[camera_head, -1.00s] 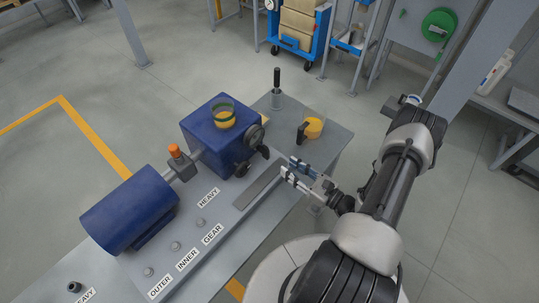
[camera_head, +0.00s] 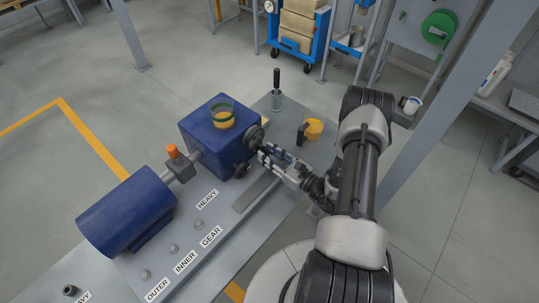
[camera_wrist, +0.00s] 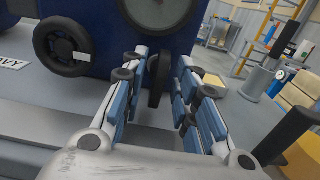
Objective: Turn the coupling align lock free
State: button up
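My gripper (camera_head: 265,156) is at the right face of the blue gearbox (camera_head: 206,135). In the wrist view its blue-padded fingers (camera_wrist: 158,95) are open, with a black disc-like knob (camera_wrist: 156,80) seen edge-on between them. I cannot tell whether the pads touch it. A black handwheel with a pale tab (camera_wrist: 66,48) is left of the fingers; it also shows below the gripper in the head view (camera_head: 241,170). A grey coupling block with an orange cap (camera_head: 173,153) sits on the shaft between gearbox and blue motor (camera_head: 125,208). No label identifies the align lock.
A black-handled lever (camera_head: 276,88) stands behind the gearbox. Bolts and labels such as GEAR (camera_head: 211,237) lie along the bench front.

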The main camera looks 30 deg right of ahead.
grip_shut()
jog(key=shift+n, duration=0.3)
jog(key=n+b, duration=0.1)
jog(key=n, duration=0.2)
jog(key=shift+a+n, duration=0.1)
jog(key=shift+n, duration=0.3)
jog(key=n, duration=0.3)
jog(key=shift+s+f+n+b, duration=0.1)
jog(key=shift+n+b, duration=0.2)
jog(key=shift+b, duration=0.1)
jog(key=n+b, duration=0.1)
jog(key=n, duration=0.4)
jog(key=shift+a+f+b, duration=0.15)
jog(key=shift+b, duration=0.2)
jog(key=shift+n+b, duration=0.85)
jog(key=shift+n, duration=1.65)
jog(key=shift+o, duration=0.7)
grip_release()
